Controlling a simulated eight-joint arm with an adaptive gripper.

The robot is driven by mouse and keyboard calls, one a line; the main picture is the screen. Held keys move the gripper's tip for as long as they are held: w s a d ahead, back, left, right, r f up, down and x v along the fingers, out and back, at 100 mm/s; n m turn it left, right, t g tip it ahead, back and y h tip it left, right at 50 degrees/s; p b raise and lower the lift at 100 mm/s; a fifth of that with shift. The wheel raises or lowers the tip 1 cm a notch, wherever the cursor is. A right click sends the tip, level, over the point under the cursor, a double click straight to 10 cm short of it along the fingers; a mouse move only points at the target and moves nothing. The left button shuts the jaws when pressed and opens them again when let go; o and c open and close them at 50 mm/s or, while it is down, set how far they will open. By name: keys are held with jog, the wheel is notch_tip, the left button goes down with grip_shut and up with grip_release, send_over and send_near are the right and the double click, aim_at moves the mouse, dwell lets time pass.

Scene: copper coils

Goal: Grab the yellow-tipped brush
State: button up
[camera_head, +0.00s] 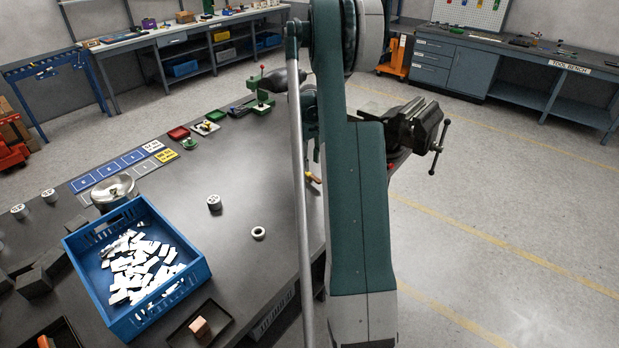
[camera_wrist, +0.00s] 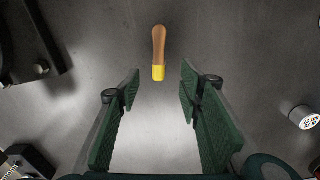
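The brush (camera_wrist: 158,50) lies on the grey bench top in the wrist view, with a brown wooden handle and a yellow tip pointing toward my gripper. My gripper (camera_wrist: 160,86) is open and empty, its two green padded fingers spread to either side below the brush. The yellow tip is just beyond the fingertips in the picture, roughly centred between them. The fingers do not touch it. In the head view my arm hides most of that area; a small orange-brown piece beside the arm may be the brush.
A blue crate (camera_head: 199,277) with white pieces stands on the bench at left. A vise (camera_head: 412,124) is at the bench's far right edge. A metal cylinder (camera_wrist: 304,117) stands right of my gripper in the wrist view. The surface around the brush is clear.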

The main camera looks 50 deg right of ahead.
aim_at(310, 174)
jog(key=shift+s+d+f, duration=0.15)
jog(key=shift+d+f, duration=0.15)
jog(key=shift+f, duration=0.1)
jog(key=shift+f, duration=1.2)
jog(key=shift+f, duration=0.1)
jog(key=shift+w+a+f+b, duration=0.1)
jog(key=shift+f+b, duration=0.1)
jog(key=shift+f, duration=0.65)
jog(key=shift+w+f+b, duration=0.15)
jog(key=shift+f, duration=0.65)
jog(key=shift+w+a+f+b, duration=0.1)
jog(key=shift+f+b, duration=0.1)
jog(key=shift+f, duration=0.65)
jog(key=shift+c, duration=0.4)
jog(key=c, duration=0.9)
